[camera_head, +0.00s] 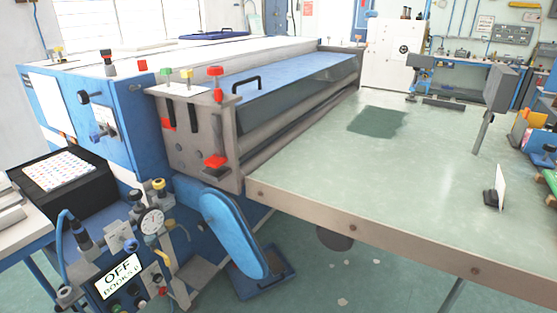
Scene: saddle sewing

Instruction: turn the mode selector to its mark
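No part labelled as the mode selector can be read at this size, and its mark cannot be made out. One candidate is a blue rotary handle (98,136) on a white plate (104,116), on the blue end panel of the machine. A black knob (83,97) sits just above it. Another small blue handle (131,245) is on the lower control cluster, near a round gauge (151,221). Neither of my grippers shows in the head view.
A long blue pedal (234,234) stands before the machine. A green-topped table (300,170) extends right, mostly clear. A black box with coloured buttons (60,172) stands left of the machine. Red and yellow knobs (215,72) top the frame.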

